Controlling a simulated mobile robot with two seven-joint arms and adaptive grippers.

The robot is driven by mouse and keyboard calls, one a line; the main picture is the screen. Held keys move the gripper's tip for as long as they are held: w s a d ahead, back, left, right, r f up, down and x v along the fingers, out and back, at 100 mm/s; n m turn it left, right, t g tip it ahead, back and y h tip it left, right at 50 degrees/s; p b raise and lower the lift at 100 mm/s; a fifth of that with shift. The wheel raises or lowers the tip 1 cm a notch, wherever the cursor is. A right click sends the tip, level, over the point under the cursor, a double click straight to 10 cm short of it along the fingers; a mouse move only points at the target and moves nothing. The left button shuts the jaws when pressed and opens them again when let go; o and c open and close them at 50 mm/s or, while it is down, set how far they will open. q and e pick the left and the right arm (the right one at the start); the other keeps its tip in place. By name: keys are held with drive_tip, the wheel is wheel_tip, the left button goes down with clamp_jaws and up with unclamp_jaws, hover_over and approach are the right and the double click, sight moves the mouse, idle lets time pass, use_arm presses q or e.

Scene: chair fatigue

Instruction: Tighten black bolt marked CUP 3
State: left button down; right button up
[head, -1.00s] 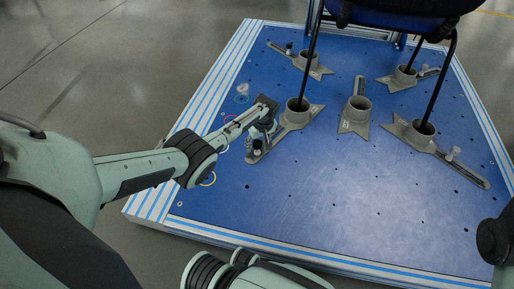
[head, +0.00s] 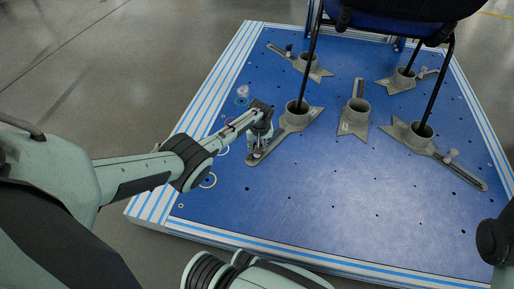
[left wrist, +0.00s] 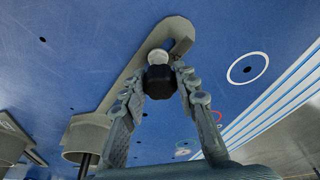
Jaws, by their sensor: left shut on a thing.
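The black bolt (left wrist: 159,82) stands at the slotted end of a grey cup bracket (left wrist: 122,88), with a pale round collar (left wrist: 158,57) beside its head. My left gripper (left wrist: 160,80) has its fingers on both sides of the black head and is shut on it. In the head view my left gripper (head: 258,148) is at the near-left bracket's outer end and largely hides the bolt. That bracket's cup (head: 297,112) has a chair leg in it. No CUP 3 marking is readable. My right gripper is out of view.
The blue platform (head: 300,205) carries several other grey cup brackets. A chair (head: 400,15) stands over them, its black legs in cups. Coloured rings (head: 208,180) lie along the platform's left side. The platform's near middle is clear.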

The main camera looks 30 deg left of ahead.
use_arm(q)
drive_tip(key=shift+m, duration=0.4)
drive_tip(key=shift+s+a+r+m, duration=0.1)
drive_tip(key=shift+m, duration=0.5)
drive_tip(key=shift+m+t+h+p, duration=0.3)
drive_tip(key=shift+m+h, duration=0.2)
drive_tip(key=shift+m, duration=0.9)
drive_tip(key=shift+m, duration=0.5)
drive_tip(key=shift+f+m+h+b, duration=0.2)
drive_tip(key=shift+m+h+b, duration=0.2)
drive_tip(key=shift+m, duration=0.7)
drive_tip(key=shift+r+m, duration=0.1)
drive_tip(key=shift+m, duration=0.3)
